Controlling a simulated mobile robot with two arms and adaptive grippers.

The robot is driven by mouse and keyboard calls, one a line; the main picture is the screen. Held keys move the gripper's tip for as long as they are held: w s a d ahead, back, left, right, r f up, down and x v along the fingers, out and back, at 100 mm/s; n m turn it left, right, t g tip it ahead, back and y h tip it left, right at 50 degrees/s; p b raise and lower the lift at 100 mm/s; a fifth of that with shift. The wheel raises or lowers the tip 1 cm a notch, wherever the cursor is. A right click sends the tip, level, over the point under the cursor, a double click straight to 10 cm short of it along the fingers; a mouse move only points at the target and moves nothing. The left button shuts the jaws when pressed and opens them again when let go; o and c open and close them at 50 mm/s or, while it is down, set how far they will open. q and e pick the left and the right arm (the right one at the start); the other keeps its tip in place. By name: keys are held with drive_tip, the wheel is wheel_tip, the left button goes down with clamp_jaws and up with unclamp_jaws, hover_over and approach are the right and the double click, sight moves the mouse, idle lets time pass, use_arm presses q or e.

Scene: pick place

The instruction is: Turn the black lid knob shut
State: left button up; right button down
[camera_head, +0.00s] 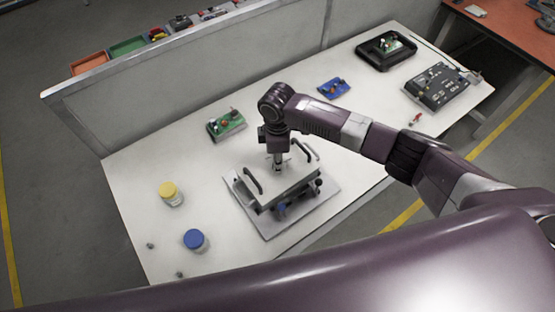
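A grey box-like fixture with a pale lid (297,183) and dark handles stands on a grey base plate (268,228) on the white table. My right gripper (280,166) points straight down at the middle of the lid, between the handles. The black lid knob cannot be made out; the gripper covers that spot. The fingers are too small to tell whether they are open or shut, or whether they touch a knob. My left gripper is not in view.
On the white table (140,190) stand a yellow-lidded jar (171,194) and a blue-lidded jar (195,241). A green circuit board (226,124), a blue board (333,88), a black tray (386,50) and a dark control box (437,86) lie farther back. A grey partition (200,85) runs behind.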

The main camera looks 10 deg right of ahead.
drive_tip(key=shift+n, duration=0.8)
drive_tip(key=c, duration=1.7)
unclamp_jaws()
drive_tip(key=shift+o, duration=0.2)
wheel_tip(320, 180, up, 12)
